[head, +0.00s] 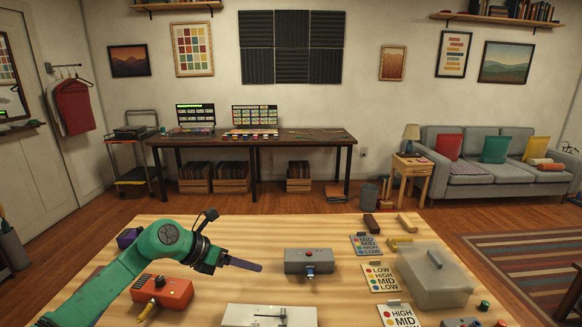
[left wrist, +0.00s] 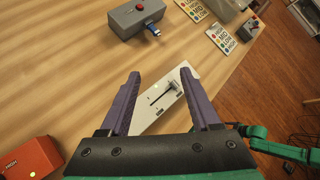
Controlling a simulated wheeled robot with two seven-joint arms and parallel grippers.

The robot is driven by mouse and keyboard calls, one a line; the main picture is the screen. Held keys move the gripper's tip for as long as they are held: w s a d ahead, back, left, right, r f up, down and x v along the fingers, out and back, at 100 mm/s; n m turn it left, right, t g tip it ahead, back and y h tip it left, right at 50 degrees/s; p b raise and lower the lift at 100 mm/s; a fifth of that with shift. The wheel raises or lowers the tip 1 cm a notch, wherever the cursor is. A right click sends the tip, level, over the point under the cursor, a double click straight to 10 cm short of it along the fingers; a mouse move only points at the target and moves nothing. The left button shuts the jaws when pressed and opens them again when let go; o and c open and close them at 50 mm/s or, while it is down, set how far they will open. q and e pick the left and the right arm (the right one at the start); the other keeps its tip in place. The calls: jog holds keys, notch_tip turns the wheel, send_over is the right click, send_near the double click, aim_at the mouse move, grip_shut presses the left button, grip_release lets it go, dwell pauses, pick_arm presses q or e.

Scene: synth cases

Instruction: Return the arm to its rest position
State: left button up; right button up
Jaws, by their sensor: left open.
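My left arm (head: 165,240) is green and reaches in from the left over the wooden table. Its gripper (head: 245,264) is held above the table, left of the grey box with the red button. In the left wrist view the two purple fingers of this gripper (left wrist: 160,74) stand wide apart. Nothing is held between them. A white panel with a dark lever (left wrist: 168,100) lies below, seen between and beyond the fingers. My right gripper does not show; a green arm part (left wrist: 285,150) shows at the right of the left wrist view.
On the table (head: 230,225) are an orange box (head: 172,291), a grey box (head: 309,262) with a red button, a white panel (head: 240,315), label cards (head: 380,278) and a translucent lidded case (head: 435,285). A purple block (head: 128,238) sits behind my arm. The table's back left is mostly bare.

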pick_arm(q)
jog(key=s+d+r+n+t+h, duration=0.1)
jog(key=d+r+n+t+h, duration=0.55)
jog(key=d, duration=0.35)
jog(key=a+n+t+y, duration=0.7)
jog(key=a+n+y, duration=0.1)
jog(key=n, duration=0.8)
jog(key=s+a+f+n+g+y, duration=0.4)
jog(key=s+a+f+n+y, duration=0.25)
jog(key=a+f+n, duration=0.4)
jog(key=s+a+f+n+g, duration=0.2)
jog(key=s+f+n+g, duration=0.35)
jog(key=s, duration=0.55)
jog(key=s+a+f+n+g, duration=0.1)
jog(key=s+f+n+g, duration=0.1)
jog(key=s+f+g, duration=0.6)
jog(key=s+f+t, duration=0.1)
jog(key=s+f, duration=0.2)
jog(key=f, duration=0.9)
jog(key=s+f, duration=0.2)
jog(key=f, duration=0.9)
jog(key=s+a+f+g, duration=0.1)
jog(key=s+a+f, duration=0.2)
jog(key=s+f, duration=1.1)
jog(key=s+p, duration=0.1)
jog(key=s, duration=0.2)
jog(key=shift+f, duration=0.3)
